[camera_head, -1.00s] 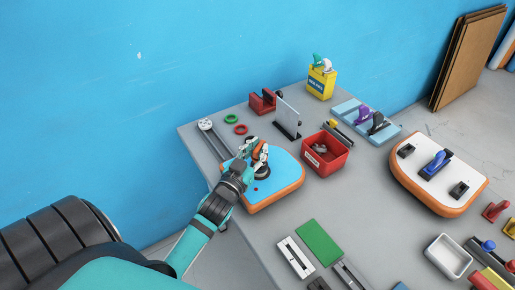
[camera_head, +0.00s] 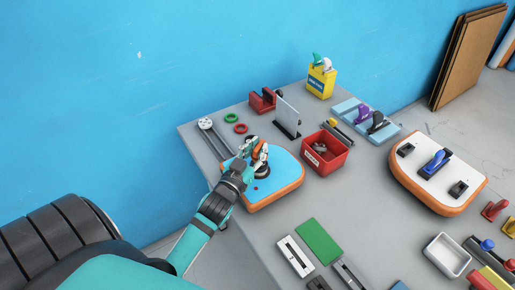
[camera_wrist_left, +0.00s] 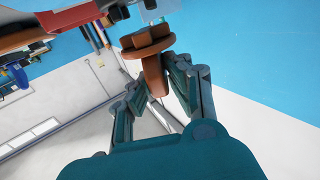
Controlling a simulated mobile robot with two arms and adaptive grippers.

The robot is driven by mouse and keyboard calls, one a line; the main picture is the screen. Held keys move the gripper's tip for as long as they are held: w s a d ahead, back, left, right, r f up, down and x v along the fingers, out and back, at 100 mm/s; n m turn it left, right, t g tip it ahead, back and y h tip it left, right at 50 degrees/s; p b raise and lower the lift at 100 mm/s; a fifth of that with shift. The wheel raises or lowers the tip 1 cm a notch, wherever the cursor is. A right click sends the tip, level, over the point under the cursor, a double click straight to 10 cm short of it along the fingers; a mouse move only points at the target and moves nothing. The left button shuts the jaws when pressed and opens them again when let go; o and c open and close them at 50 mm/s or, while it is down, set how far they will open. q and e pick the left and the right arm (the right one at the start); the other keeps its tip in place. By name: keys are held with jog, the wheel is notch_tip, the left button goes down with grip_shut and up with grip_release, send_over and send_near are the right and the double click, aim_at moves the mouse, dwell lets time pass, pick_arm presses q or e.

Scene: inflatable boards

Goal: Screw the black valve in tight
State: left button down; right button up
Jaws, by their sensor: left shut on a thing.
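A board with a blue top and orange edge (camera_head: 284,178) lies near the table's left side. A round black piece (camera_head: 262,172), which looks like the valve, is on its top. My left gripper (camera_head: 256,152) is above it, shut on an orange tool (camera_head: 261,150). In the left wrist view the orange-brown tool (camera_wrist_left: 154,72) has its stem between the fingertips (camera_wrist_left: 158,92), with a flange and a lobed head beyond. I cannot tell how the tool meets the black piece. The valve is not clear in the left wrist view. My right gripper is out of view.
A red bin (camera_head: 325,154) stands right of the board. Red and green rings (camera_head: 235,122) and a long metal tool (camera_head: 207,126) lie behind it. A green pad (camera_head: 319,242) lies in front. A white-topped board (camera_head: 440,180) lies at the right. A blue wall rises behind the table.

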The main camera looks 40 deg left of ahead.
pick_arm(q)
jog(key=shift+f+b, duration=0.65)
jog(key=shift+f, duration=0.4)
jog(key=c, duration=1.2)
grip_release()
jog(key=s, duration=0.4)
jog(key=s+d, duration=0.1)
jog(key=s, duration=0.7)
jog(key=shift+d, duration=0.3)
